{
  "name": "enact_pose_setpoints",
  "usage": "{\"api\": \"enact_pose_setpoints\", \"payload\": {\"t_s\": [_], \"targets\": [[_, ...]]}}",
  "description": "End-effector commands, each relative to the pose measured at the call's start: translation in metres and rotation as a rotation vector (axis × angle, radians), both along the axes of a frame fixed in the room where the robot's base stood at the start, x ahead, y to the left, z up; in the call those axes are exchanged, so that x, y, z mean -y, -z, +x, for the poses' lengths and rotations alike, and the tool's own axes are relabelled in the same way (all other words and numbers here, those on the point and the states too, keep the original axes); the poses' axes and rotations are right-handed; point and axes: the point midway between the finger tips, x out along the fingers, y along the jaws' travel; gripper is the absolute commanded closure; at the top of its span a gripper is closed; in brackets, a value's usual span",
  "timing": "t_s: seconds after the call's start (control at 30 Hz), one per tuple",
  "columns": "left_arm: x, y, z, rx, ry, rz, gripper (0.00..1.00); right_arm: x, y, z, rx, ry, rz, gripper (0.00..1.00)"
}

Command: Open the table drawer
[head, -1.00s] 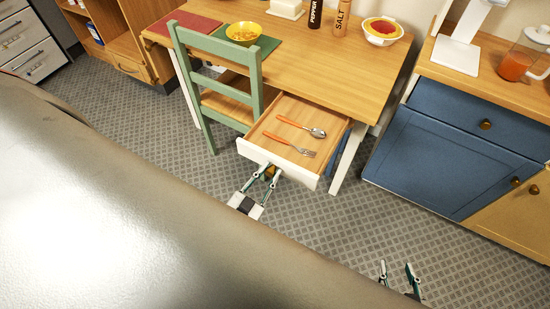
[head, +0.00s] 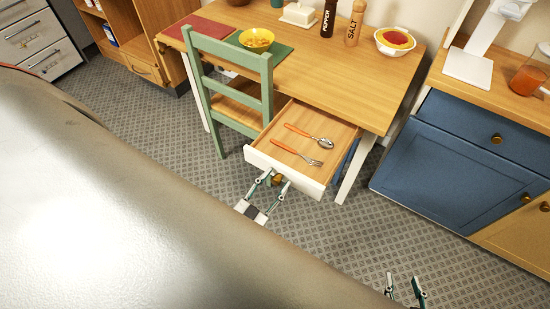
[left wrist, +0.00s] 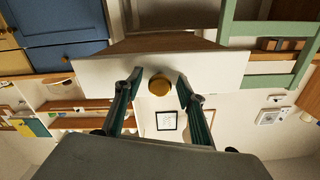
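The table drawer (head: 286,170) is pulled well out of the wooden table (head: 345,85), with an orange-handled spoon (head: 310,136) and fork (head: 297,152) inside. Its white front carries a round brass knob (left wrist: 159,85), partly covered in the head view. My left gripper (head: 278,179) is open at the drawer front, one finger on each side of the knob. The left wrist view shows gaps between the fingers and the knob. My right gripper (head: 405,283) is at the bottom right of the head view, fingers apart and empty, away from the drawer.
A green chair (head: 228,85) stands just left of the drawer. A blue cabinet (head: 450,165) stands to the right. A bowl (head: 256,41), shakers and other tableware are on the table. Bare carpet (head: 330,220) lies in front of the drawer.

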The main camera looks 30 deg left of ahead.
Motion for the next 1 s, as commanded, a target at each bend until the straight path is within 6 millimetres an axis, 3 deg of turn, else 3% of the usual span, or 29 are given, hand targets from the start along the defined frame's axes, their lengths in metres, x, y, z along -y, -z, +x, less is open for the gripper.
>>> {"api": "enact_pose_setpoints", "payload": {"t_s": [0.6,0.8,1.0], "targets": [[-0.003,0.001,-0.104,-0.003,0.001,0.001,0.60,-0.002,-0.001,0.000,0.002,0.000,0.004,0.60],[-0.004,0.000,-0.117,-0.001,0.001,0.001,0.60,-0.002,-0.001,0.000,0.002,0.000,0.005,0.60],[-0.004,0.000,-0.119,-0.001,0.001,0.001,0.60,-0.002,-0.001,0.000,0.002,0.000,0.005,0.60]]}}
